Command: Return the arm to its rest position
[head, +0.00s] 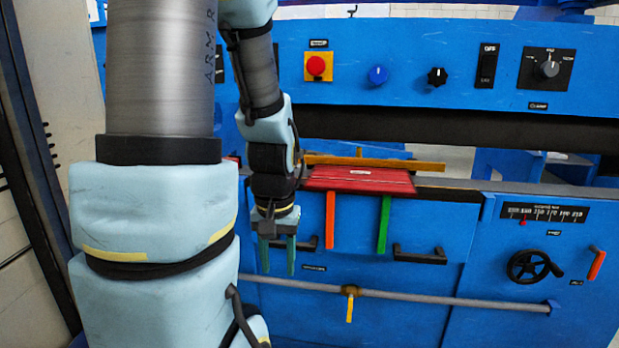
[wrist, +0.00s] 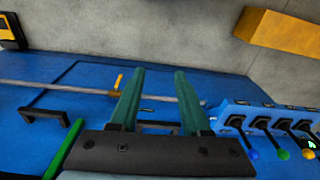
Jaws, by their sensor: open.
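My gripper (head: 278,256) hangs pointing down in front of the blue machine panel (head: 450,225), left of the orange lever (head: 330,220). Its two green fingers are apart with nothing between them. In the wrist view my gripper (wrist: 158,88) also shows open and empty, with the blue panel front and grey floor (wrist: 150,35) beyond the fingertips. My arm covers the left part of the head view and hides some of the machine behind it.
The green lever (head: 384,223), black handles (head: 420,254) and a grey rail (head: 420,297) with a yellow lever (head: 350,303) are on the panel front. A handwheel (head: 530,266) is at right. In the wrist view, a blue block with several knobbed levers (wrist: 265,125) is at right.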

